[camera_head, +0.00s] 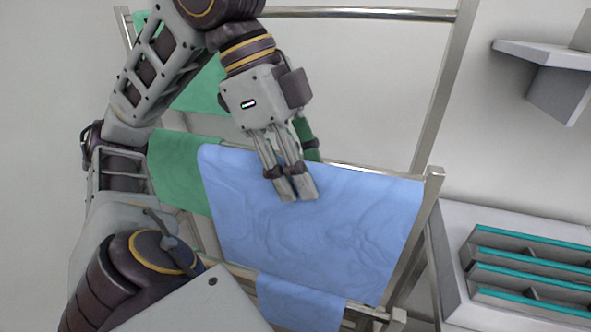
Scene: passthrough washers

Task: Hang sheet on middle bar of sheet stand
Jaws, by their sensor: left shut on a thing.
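A blue sheet (330,232) is draped over a bar of the metal sheet stand (437,80), below its top bar (385,14), and hangs down in front. My left gripper (291,198) reaches down from above, its fingers close together and shut on the blue sheet near its upper edge. A smaller blue piece (300,302) hangs lower, over a low bar; I cannot tell whether it is the same sheet. My right gripper is not in view.
Green cloth (178,168) hangs on the stand left of the blue sheet, with more green cloth (205,92) higher up, partly behind my arm. At right are a white unit with teal-edged slots (530,262) and a wall shelf (545,55).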

